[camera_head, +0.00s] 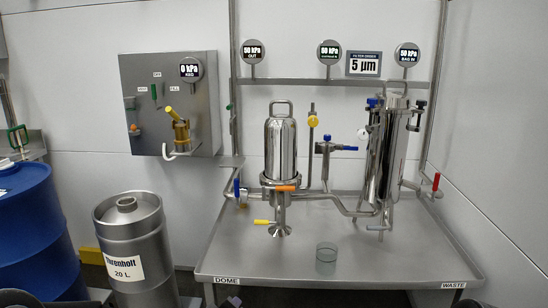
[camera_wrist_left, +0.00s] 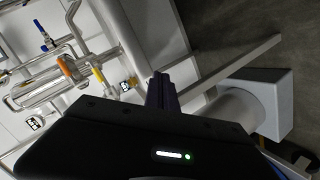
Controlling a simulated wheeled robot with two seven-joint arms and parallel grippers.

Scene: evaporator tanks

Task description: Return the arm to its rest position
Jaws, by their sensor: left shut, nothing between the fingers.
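My left gripper (camera_wrist_left: 160,92) shows in the left wrist view as dark fingers, shut and empty, beyond the black wrist housing. The fingers point toward the area beside the steel table and the floor, touching nothing that I can make out. In the head view only dark pieces of my own body show along the bottom edge, and the gripper's state cannot be read there. My right gripper is not visible.
A steel table (camera_head: 340,265) holds a filter dome (camera_head: 281,150), a bag housing (camera_head: 383,160), pipes with coloured valve handles and a glass beaker (camera_head: 326,259). A keg (camera_head: 130,245) and blue drum (camera_head: 32,235) stand at left. A control box (camera_head: 140,80) hangs on the wall.

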